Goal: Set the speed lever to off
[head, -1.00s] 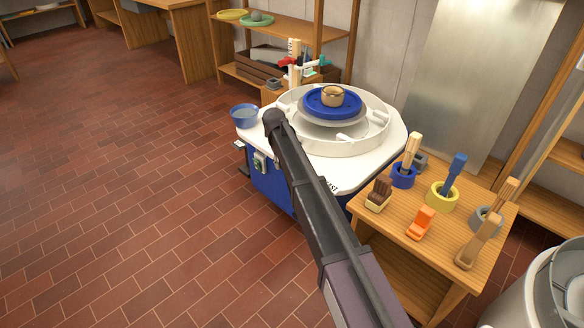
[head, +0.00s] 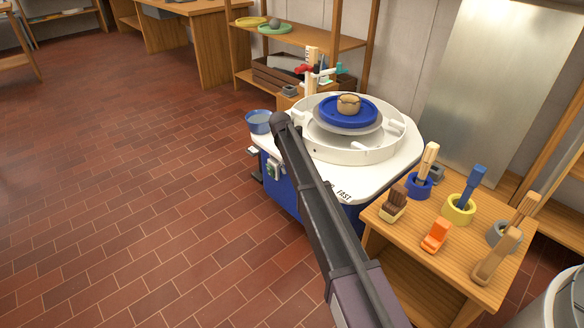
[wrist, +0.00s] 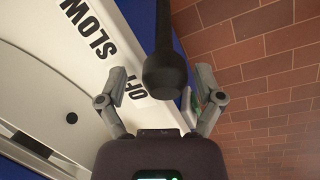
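The speed lever (wrist: 160,72) shows in the wrist view as a black stem with a thick rounded knob. Its knob is nearest the wrist camera, beside the OFF label (wrist: 131,88) on the white wheel top; SLOW is printed further up. My gripper (wrist: 162,82) is open, with one grey finger on each side of the knob and gaps between. I cannot tell how deep the knob sits between the fingers. In the head view my arm hides the lever and gripper; the FAST label (head: 343,195) shows on the pottery wheel (head: 384,168).
A blue bowl (head: 259,122) sits at the wheel's left edge. A green-and-white box (head: 273,168) is on its side. A wooden table (head: 450,235) with brushes and tools stands close on the right. Open brick floor (head: 130,220) lies to the left.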

